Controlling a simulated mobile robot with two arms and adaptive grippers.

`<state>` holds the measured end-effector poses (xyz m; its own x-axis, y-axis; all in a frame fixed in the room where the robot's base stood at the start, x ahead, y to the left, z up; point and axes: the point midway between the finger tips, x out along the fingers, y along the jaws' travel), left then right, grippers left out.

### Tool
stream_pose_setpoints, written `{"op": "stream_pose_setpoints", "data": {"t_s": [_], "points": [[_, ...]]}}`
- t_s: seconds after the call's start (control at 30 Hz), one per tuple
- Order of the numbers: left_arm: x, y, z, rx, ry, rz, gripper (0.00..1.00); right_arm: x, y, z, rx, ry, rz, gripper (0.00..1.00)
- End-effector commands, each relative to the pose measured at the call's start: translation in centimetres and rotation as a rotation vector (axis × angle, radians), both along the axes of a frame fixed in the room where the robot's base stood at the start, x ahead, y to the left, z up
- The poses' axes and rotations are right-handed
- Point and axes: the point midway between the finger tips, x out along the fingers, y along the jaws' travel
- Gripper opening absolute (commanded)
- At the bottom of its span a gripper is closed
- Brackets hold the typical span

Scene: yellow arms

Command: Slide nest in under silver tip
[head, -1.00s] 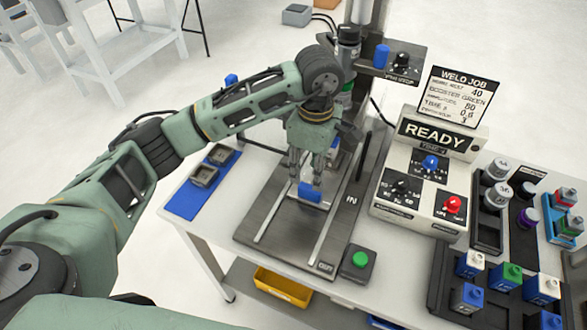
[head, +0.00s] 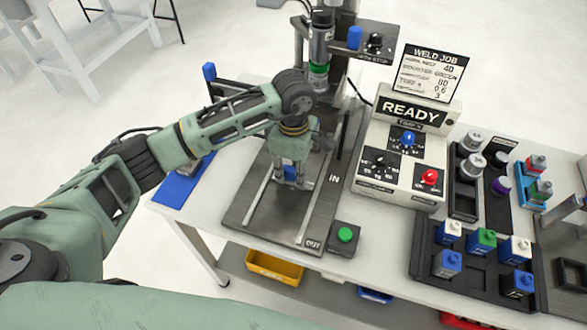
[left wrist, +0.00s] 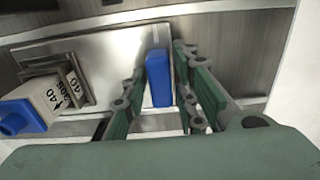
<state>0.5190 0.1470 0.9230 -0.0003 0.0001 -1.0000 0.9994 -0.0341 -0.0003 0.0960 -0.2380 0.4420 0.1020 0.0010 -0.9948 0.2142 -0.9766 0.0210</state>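The nest's silver plate (left wrist: 112,50) is in the left wrist view, with a grey holder carrying a white block with a blue cap (left wrist: 40,102). The nest has an upright blue handle (left wrist: 158,78), also in the head view (head: 291,173) between the slide rails. My left gripper (head: 290,166) points down over it. In the left wrist view its fingers (left wrist: 160,105) stand on both sides of the handle, with a gap at least on the left. The press column carries a unit with a green band (head: 318,70); my arm hides what is below it. My right gripper is not in view.
The slide base (head: 265,215) is marked IN at its far right and OUT at the near end. A green button box (head: 345,236) stands beside it. The READY control box (head: 405,150) and racks of parts (head: 470,262) are to the right.

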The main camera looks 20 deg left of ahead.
Motion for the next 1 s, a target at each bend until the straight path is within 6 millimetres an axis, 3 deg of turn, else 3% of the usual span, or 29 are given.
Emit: {"op": "stream_pose_setpoints", "data": {"t_s": [0.1, 0.27, 0.67, 1.0], "points": [[0.0, 0.0, 0.0, 0.0, 0.0, 0.0, 0.13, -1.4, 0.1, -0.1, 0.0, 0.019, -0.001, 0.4], [0.0, 0.0, 0.0, 0.0, 0.0, 0.0, 0.0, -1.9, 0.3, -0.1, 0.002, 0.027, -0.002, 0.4], [0.2, 0.0, 0.0, 0.0, -0.001, 0.0, 0.0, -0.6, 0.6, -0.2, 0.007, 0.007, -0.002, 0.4], [4.3, -0.1, -0.3, 0.001, -0.005, 0.001, 0.0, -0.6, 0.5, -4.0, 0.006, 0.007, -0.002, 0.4]]}}
